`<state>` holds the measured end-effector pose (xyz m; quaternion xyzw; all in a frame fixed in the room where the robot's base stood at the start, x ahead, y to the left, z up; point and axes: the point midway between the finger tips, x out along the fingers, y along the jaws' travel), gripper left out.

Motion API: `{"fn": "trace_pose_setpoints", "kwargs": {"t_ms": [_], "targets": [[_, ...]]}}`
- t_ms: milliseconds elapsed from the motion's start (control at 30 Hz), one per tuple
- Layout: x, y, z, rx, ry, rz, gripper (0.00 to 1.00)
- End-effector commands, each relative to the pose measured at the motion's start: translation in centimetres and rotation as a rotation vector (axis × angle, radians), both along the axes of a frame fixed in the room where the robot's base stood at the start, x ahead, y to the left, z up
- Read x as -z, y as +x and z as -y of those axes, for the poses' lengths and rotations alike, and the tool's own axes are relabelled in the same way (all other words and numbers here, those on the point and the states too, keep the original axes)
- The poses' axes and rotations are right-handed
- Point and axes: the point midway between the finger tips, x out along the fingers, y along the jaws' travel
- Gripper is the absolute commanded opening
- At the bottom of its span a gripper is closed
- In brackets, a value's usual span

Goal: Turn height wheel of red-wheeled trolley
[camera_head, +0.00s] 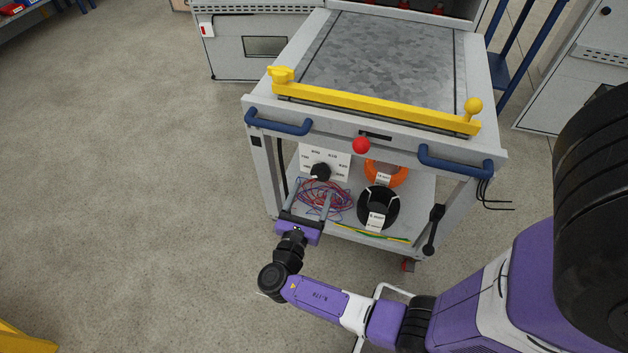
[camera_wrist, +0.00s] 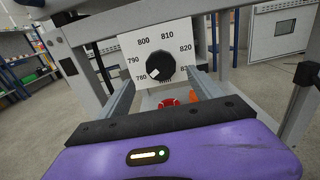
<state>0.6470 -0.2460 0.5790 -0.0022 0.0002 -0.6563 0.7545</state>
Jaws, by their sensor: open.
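The trolley (camera_head: 375,128) stands ahead with a grey top, and a red caster (camera_head: 408,266) shows at its foot. Its height wheel is a black round knob (camera_head: 320,172) on a white dial plate (camera_head: 338,158) under the top. In the wrist view the knob (camera_wrist: 160,66) faces me, with numbers from 780 to about 830 around it. Its pale mark points lower left, near 780. My gripper (camera_head: 310,202) is open below and in front of the knob. In the wrist view its two fingers (camera_wrist: 163,82) reach toward the plate, on either side of the knob, holding nothing.
The trolley has blue handles (camera_head: 279,126), a yellow bar (camera_head: 375,107) and a red ball knob (camera_head: 361,146). Its lower shelf holds loose wires (camera_head: 322,200), an orange spool (camera_head: 385,173) and a black spool (camera_head: 378,206). A black lever (camera_head: 433,230) hangs at right. Floor at left is clear.

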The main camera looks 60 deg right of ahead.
Motion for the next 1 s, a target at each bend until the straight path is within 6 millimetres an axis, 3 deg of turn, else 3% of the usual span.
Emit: {"fn": "trace_pose_setpoints", "kwargs": {"t_ms": [333, 733, 1000], "targets": [[0.1, 0.6, 4.9, 0.003, 0.001, 0.003, 0.75], [0.0, 0.8, 5.8, 0.0, 0.002, 0.003, 0.75], [0.0, 0.8, 5.8, 0.0, 0.002, 0.003, 0.24]]}}
